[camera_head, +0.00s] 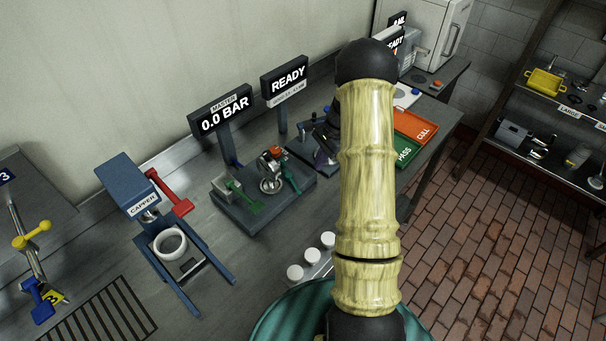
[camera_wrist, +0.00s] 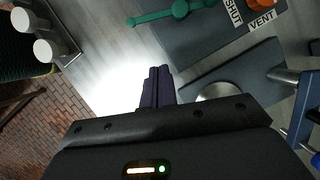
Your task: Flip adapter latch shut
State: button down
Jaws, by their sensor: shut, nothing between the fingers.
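My gripper (camera_wrist: 157,88) points down over the bench in the wrist view, its dark purple fingers together and empty. In the head view the dark fingertips (camera_head: 323,156) show just left of my arm, by a small dark fixture plate (camera_head: 303,150). That plate (camera_wrist: 235,72) lies right of the fingers in the wrist view, with a round metal part (camera_wrist: 220,91) half hidden by my gripper's body. A metal rod (camera_wrist: 283,75) and a blue part (camera_wrist: 301,118) are at the right edge. I cannot tell which part is the adapter latch or how it stands.
The valve block (camera_head: 245,217) with green handles and an orange knob (camera_head: 277,152) stands left of my gripper. A green handle (camera_wrist: 170,13) shows at the top. Several white cylinders (camera_head: 295,272) stand near the front edge. The blue capper (camera_head: 127,184) is farther left; PASS and CULL trays (camera_head: 416,124) are right.

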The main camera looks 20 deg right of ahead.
aim_at(298, 187)
jog(key=p+x, duration=0.1)
jog(key=x, duration=0.3)
jog(key=shift+a+f, duration=0.15)
jog(key=shift+f, duration=0.1)
jog(key=a+p, duration=0.2)
jog(key=a, duration=0.1)
jog(key=shift+s+a+r, duration=0.1)
jog(key=shift+a, duration=0.35)
